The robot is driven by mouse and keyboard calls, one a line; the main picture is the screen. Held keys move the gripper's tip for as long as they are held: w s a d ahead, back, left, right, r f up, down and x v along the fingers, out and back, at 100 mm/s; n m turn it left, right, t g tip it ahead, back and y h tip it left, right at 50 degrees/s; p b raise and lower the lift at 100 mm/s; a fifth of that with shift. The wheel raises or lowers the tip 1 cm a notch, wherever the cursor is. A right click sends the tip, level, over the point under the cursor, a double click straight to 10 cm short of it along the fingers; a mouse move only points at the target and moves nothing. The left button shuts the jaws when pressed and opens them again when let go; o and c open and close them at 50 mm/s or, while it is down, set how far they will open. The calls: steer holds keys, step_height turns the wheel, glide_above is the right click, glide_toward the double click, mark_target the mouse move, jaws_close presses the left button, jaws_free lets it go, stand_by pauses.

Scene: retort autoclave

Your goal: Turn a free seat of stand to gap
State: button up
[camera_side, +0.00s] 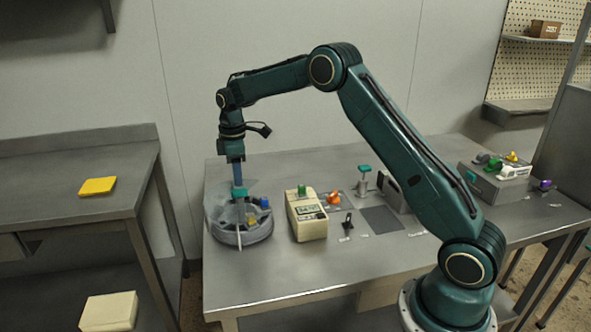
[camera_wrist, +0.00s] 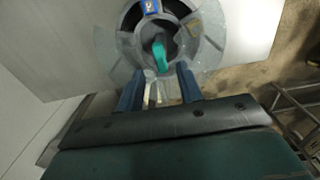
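The stand (camera_side: 240,236) is a round grey carousel with compartments parted by walls, at the table's left end. It also shows in the wrist view (camera_wrist: 128,45), under a translucent cover; I cannot make out the gap clearly. A teal handle (camera_side: 240,192) rises at its middle and shows in the wrist view (camera_wrist: 161,56). A blue piece (camera_side: 265,203) sits in one seat, at the top of the wrist view (camera_wrist: 151,7). A small yellow piece (camera_side: 252,219) shows near the hub. My gripper (camera_wrist: 160,70) points down just above the handle, its blue fingers apart, with visible space on both sides.
A cream device (camera_side: 307,220) with a green top stands right of the stand. Beyond it are an orange piece (camera_side: 334,198), a black clip (camera_side: 347,222), a teal-topped post (camera_side: 364,170) and a dark mat (camera_side: 382,219). The table's front-left edge is close to the stand.

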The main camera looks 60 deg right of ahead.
mark_target(239, 190)
steer(key=shift+f, duration=2.4)
jaws_close()
